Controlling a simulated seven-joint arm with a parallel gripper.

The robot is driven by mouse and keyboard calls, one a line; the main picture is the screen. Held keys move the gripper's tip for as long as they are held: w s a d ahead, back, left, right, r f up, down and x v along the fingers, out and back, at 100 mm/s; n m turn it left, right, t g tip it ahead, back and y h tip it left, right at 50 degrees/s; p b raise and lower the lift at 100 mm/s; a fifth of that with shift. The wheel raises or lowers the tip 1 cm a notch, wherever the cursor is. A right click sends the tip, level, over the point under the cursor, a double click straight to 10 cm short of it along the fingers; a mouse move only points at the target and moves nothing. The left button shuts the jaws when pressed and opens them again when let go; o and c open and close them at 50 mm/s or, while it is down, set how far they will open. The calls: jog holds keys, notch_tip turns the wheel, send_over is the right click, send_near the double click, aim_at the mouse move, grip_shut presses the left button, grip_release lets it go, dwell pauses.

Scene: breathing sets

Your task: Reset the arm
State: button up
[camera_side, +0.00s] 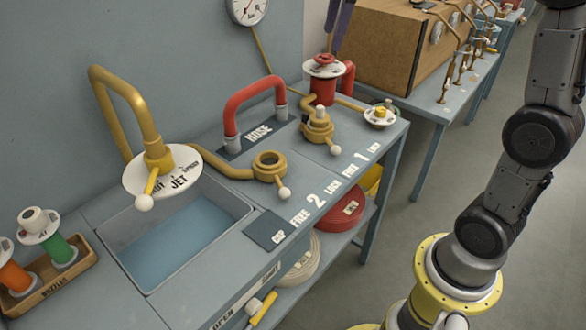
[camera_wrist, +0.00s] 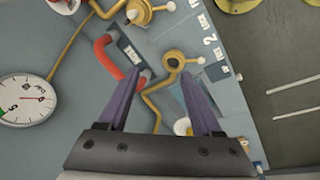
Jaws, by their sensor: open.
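My gripper (camera_wrist: 160,76) is open, with two purple fingers spread apart and nothing between them in the wrist view. In the side view its purple fingers (camera_side: 340,28) hang in from the top edge, near the red post fitting (camera_side: 322,88); I cannot tell how far they are from it. The rest of the gripper is out of that view. The workbench (camera_side: 105,210) lies below, with a red hose handle (camera_side: 250,95), which also shows in the wrist view (camera_wrist: 108,58). A brass ring fitting (camera_side: 269,165) also shows in the wrist view (camera_wrist: 172,60).
A white JET disc with a brass pipe (camera_side: 130,100) stands over a water basin (camera_side: 175,240). A nozzle tray (camera_side: 48,285) is at left. A wooden box (camera_side: 375,45) stands behind. A gauge (camera_side: 247,8) hangs on the wall. Floor at right is clear.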

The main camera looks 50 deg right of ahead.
jog(key=s+a+m+t, duration=0.15)
jog(key=s+a, duration=0.35)
jog(key=s, duration=0.5)
jog(key=s+a+f+m+t, duration=0.1)
jog(key=s+a+f+m, duration=0.1)
jog(key=s+f+m, duration=0.6)
jog(key=s+f, duration=0.4)
jog(key=f, duration=0.1)
jog(key=shift+s+a+f+y, duration=0.2)
jog(key=shift+s+a+y, duration=0.1)
jog(key=shift+a, duration=0.1)
